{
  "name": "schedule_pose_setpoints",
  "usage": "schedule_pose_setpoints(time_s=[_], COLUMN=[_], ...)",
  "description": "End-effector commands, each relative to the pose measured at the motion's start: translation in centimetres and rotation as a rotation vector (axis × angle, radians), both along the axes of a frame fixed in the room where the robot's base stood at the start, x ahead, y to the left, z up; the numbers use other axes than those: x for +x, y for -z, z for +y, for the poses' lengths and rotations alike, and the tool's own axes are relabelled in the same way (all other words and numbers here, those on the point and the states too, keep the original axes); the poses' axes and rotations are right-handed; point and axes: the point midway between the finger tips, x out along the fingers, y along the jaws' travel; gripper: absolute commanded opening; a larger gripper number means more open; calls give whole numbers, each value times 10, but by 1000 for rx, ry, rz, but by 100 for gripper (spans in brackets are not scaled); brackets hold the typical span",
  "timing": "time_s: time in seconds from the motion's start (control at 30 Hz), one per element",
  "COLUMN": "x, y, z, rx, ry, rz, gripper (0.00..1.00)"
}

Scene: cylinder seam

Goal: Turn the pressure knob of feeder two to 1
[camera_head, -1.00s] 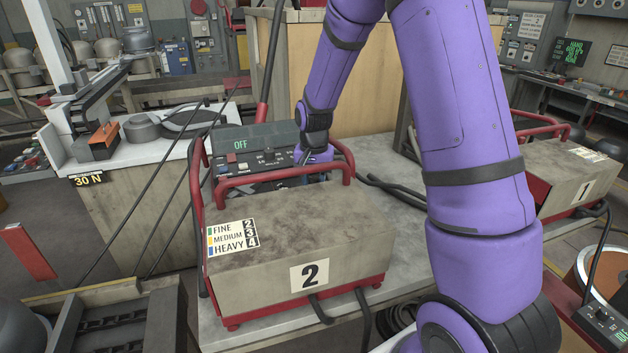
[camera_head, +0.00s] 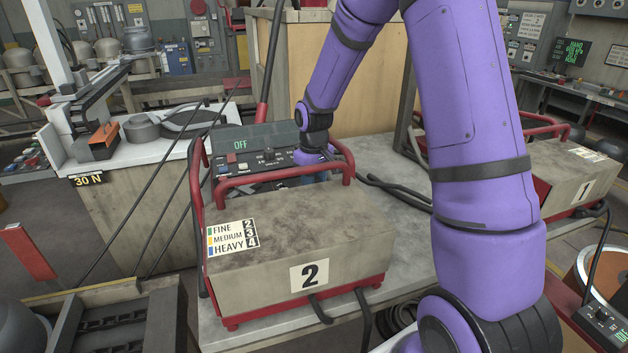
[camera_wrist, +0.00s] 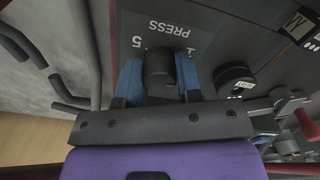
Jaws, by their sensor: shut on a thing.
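Feeder two (camera_head: 285,250) is a grey box with a red frame, marked 2, on the workbench. Its sloped panel at the back has a display (camera_head: 240,145) reading OFF. In the wrist view the pressure knob (camera_wrist: 160,66) is a dark cylinder beside the label PRESS (camera_wrist: 168,27), with a 5 near it. The blue fingers of my gripper (camera_wrist: 159,80) are on both sides of the knob, shut on it. The knob's pointer and its exact setting cannot be made out.
A second dark knob (camera_wrist: 235,80) sits close to the right of my gripper in the wrist view. The feeder's red rail (camera_head: 280,172) runs in front of the panel. Feeder one (camera_head: 575,180) stands at the right. Black cables lie on the bench (camera_head: 395,225).

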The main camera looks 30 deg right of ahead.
Motion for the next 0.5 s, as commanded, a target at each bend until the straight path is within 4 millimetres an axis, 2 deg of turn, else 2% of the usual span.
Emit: schedule_pose_setpoints(time_s=[0.2,0.5], x=[1,1], y=[-1,-1], z=[0,-1], rx=[0,-1], ry=[-127,-217], rz=[-4,-3], gripper=[9,9])
